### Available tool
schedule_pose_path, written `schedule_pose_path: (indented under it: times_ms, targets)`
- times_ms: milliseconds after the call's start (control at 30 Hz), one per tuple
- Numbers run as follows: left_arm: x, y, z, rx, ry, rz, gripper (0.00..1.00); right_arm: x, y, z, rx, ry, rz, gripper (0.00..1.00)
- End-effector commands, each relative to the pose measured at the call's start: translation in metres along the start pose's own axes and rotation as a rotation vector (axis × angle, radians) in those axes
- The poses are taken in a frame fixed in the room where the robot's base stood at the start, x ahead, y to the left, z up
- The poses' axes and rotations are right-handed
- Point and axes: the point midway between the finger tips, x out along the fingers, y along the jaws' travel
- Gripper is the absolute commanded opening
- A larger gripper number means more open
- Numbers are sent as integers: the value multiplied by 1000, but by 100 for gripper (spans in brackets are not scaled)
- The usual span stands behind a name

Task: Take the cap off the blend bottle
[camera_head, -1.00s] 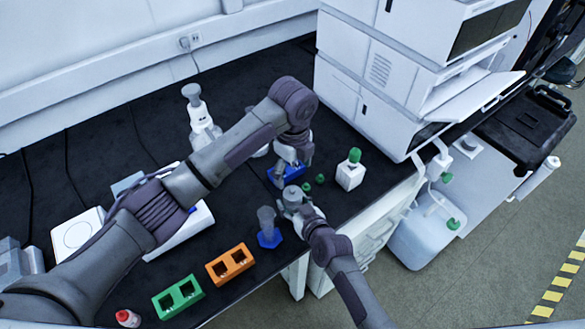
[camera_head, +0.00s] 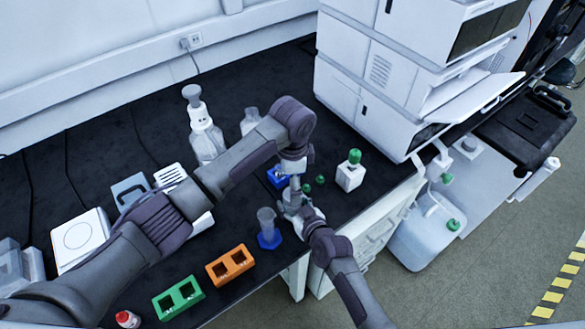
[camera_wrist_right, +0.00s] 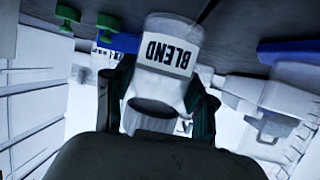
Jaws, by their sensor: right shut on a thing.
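The blend bottle, a pale bottle with a white label reading BLEND, shows large in the right wrist view (camera_wrist_right: 170,62); the lettering is upside down there. My right gripper (camera_wrist_right: 160,105) is shut on it, with a dark finger at each side. In the head view my right gripper (camera_head: 297,207) holds it near the bench's front edge, where the bottle is mostly covered. My left gripper (camera_head: 293,175) is directly above the bottle's top, pointing down. Whether its fingers are open or shut, and whether they touch the cap, is too small to tell. The cap is hidden.
A blue rack (camera_head: 276,178) and two loose green caps (camera_head: 320,179) (camera_head: 306,187) lie close by. A green-capped white bottle (camera_head: 350,172) stands right of them. A cylinder on a blue base (camera_head: 268,232), an orange rack (camera_head: 229,265) and a green rack (camera_head: 179,297) stand left.

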Motion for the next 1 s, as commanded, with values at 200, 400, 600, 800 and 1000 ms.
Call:
schedule_pose_path:
  times_ms: [200, 400, 600, 800, 1000]
  targets:
    - [36, 1, 0, 1, -1, 2, 83, 0, 0, 1, 0, -2, 0, 0]
    - [50, 1, -1, 2, 0, 1, 83, 0, 0, 1, 0, -2, 0, 0]
    - [52, 0, 0, 2, 0, 0, 83, 0, 0, 1, 0, -2, 0, 0]
    - [52, 0, 0, 2, 0, 0, 68, 0, 0, 1, 0, -3, 0, 0]
    - [52, 0, 0, 2, 0, 0, 34, 0, 0, 1, 0, -3, -1, 0]
